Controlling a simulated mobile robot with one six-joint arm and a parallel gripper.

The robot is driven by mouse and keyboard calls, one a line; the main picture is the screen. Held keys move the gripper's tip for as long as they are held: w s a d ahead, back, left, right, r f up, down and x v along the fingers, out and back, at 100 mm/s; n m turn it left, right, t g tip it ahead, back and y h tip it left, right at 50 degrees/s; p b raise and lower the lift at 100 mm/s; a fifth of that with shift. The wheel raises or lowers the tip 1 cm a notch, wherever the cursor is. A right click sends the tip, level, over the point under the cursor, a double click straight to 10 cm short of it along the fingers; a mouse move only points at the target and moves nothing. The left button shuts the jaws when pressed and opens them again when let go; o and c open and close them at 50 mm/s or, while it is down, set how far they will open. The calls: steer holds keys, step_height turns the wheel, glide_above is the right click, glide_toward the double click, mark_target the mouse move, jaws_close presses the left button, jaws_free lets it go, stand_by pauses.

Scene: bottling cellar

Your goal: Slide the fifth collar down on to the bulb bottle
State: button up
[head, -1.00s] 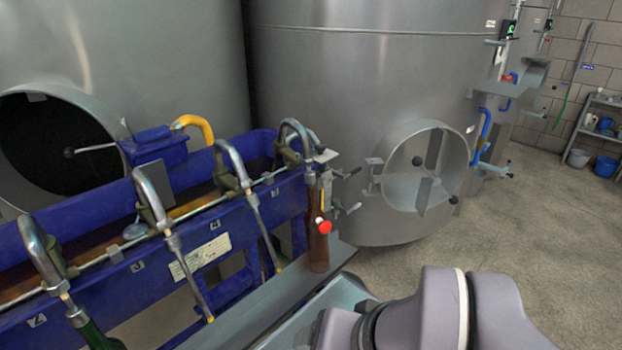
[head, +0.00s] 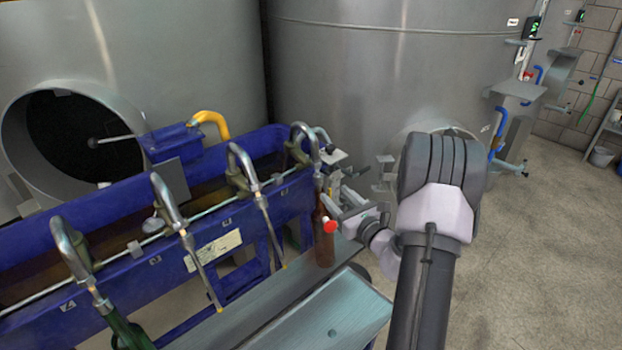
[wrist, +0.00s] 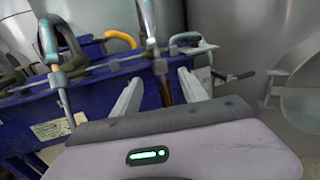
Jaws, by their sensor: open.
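The bulb bottle (head: 324,246) is brown and upright under the rightmost spout (head: 304,140), with a red round piece (head: 329,226) at its front. The fifth collar (head: 318,170) is a small grey sleeve on that spout, above the bottle. Its exact gap to the bottle neck is too small to tell. My gripper (head: 340,207) is open beside the upper bottle. In the wrist view its fingers (wrist: 160,92) stand apart, with the spout's lower end and bottle neck (wrist: 166,94) showing between and beyond them. I cannot tell whether either finger touches.
The blue filler trough (head: 110,262) carries several hooked spouts, and a green bottle (head: 127,332) hangs at the far left one. A grey ledge (head: 240,325) runs below. Steel tanks (head: 370,85) stand behind. Open floor (head: 550,250) lies to the right.

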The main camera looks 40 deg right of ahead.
mark_target(321, 180)
steer(key=w, duration=0.3)
steer(key=w+d+b, duration=0.1)
steer(key=w, duration=0.6)
steer(key=shift+w+d+b, duration=0.2)
steer(key=shift+w+b, duration=0.05)
steer(key=shift+b, duration=0.05)
